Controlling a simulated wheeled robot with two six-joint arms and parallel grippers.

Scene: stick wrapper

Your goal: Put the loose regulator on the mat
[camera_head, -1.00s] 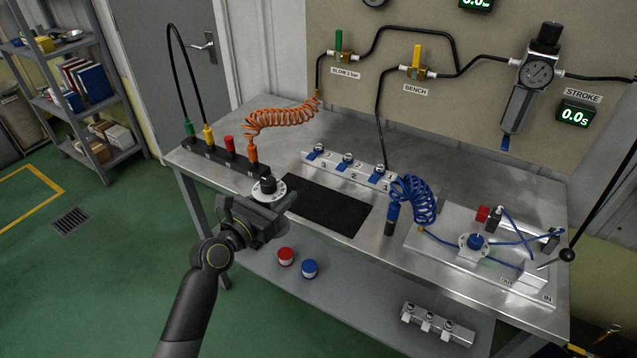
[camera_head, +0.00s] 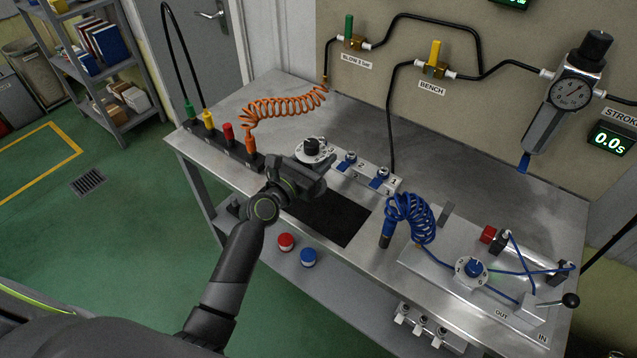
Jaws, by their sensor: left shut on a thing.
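The loose regulator (camera_head: 313,148) has a black knob on a white round dial. My left gripper (camera_head: 308,172) is shut on it and holds it upright, its lower part hidden by the jaws. In the picture they show over the far left part of the black mat (camera_head: 338,217) and in front of the left end of the white manifold (camera_head: 370,172). I cannot tell how high above the bench the regulator is. The mat is bare where it shows; its left part is hidden behind my gripper and arm. My right gripper is not in view.
A black block with colored plugs (camera_head: 215,145) and an orange coiled hose (camera_head: 285,105) stand left. A blue coiled hose (camera_head: 412,212) hangs right of the mat. A plate with a blue-knobbed regulator (camera_head: 473,270) lies right. Red (camera_head: 285,242) and blue (camera_head: 308,257) buttons are at the front.

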